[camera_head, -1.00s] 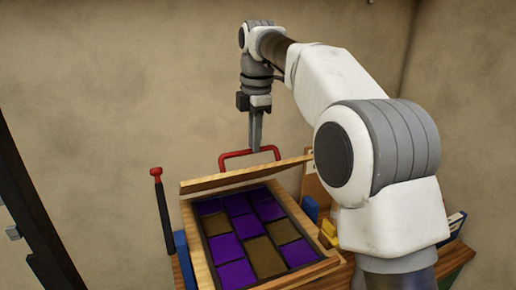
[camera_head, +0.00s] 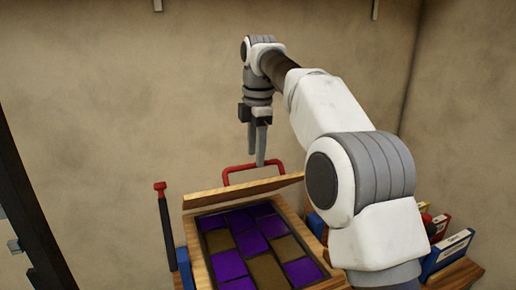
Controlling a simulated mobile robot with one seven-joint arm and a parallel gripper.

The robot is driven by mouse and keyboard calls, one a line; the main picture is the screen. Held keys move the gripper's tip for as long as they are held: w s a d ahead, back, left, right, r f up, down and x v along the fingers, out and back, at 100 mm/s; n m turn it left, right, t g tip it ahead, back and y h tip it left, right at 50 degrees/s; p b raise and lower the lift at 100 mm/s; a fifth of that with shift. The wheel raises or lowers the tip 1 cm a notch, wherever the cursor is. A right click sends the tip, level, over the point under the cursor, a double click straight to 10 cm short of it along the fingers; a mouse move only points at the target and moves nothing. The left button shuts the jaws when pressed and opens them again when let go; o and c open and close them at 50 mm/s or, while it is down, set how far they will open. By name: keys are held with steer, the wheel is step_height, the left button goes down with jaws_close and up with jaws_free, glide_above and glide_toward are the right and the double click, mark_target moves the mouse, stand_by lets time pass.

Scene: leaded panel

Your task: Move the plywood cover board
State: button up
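The plywood cover board (camera_head: 243,191) shows as a pale wooden strip at the far edge of a wooden frame, slightly slanted in the picture. A red handle (camera_head: 235,168) rises just behind it; how the two join is hidden. My gripper (camera_head: 257,157) points down at the handle. Its two fingers show apart, so it looks open. The right fingertip overlaps the handle's top bar in the picture; contact cannot be told. The leaded panel (camera_head: 232,265), with purple and brown panes in dark strips, lies uncovered inside the frame.
A red-topped dark tool (camera_head: 166,225) stands left of the frame. Blue and white boxes (camera_head: 447,255) stand on the wooden bench (camera_head: 450,280) at right. My arm hides part of the right side. A plain wall is behind.

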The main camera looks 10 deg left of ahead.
steer(key=shift+o, duration=1.1)
steer(key=shift+w+a+f, duration=0.2)
steer(key=shift+a+f, duration=0.05)
steer(key=shift+f, duration=0.15)
steer(key=shift+d, duration=0.1)
